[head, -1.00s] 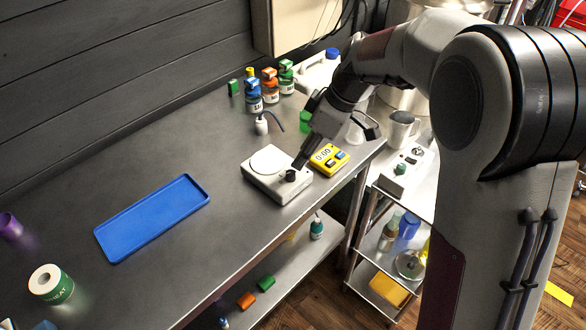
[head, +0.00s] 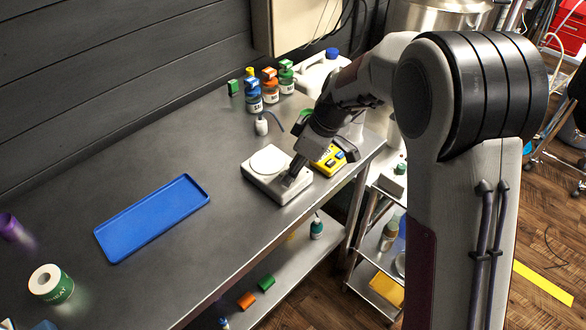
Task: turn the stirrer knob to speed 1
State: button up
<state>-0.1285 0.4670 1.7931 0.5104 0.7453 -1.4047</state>
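The stirrer (head: 263,165) is a pale box with a round white plate on top. It sits on the steel bench near its front edge, in the head view. Its knob was dark and near the front right corner of the box; my gripper now covers it. My gripper (head: 291,180) points down at that corner, with its fingertips at the knob's place. The fingers look close together, but I cannot tell whether they are closed on the knob. The knob's pointer and any speed marks are hidden or too small to read.
A yellow meter (head: 329,160) stands just right of the stirrer, partly behind my gripper. Several capped bottles (head: 270,85) are at the back. A blue tray (head: 152,217) lies at left, with clear bench between.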

jog(key=shift+f, duration=0.1)
grip_shut()
jog(key=shift+a+m+t, duration=0.1)
jog(key=shift+m+t, duration=0.2)
jog(key=shift+m, duration=0.3)
jog(key=shift+s+m+t+h, duration=0.1)
jog(key=shift+m+t+h, duration=0.35)
jog(key=shift+m, duration=1.25)
jog(key=shift+a+m+t+h, duration=0.15)
jog(key=shift+m+t+h, duration=0.3)
jog(key=shift+m, duration=1.85)
grip_release()
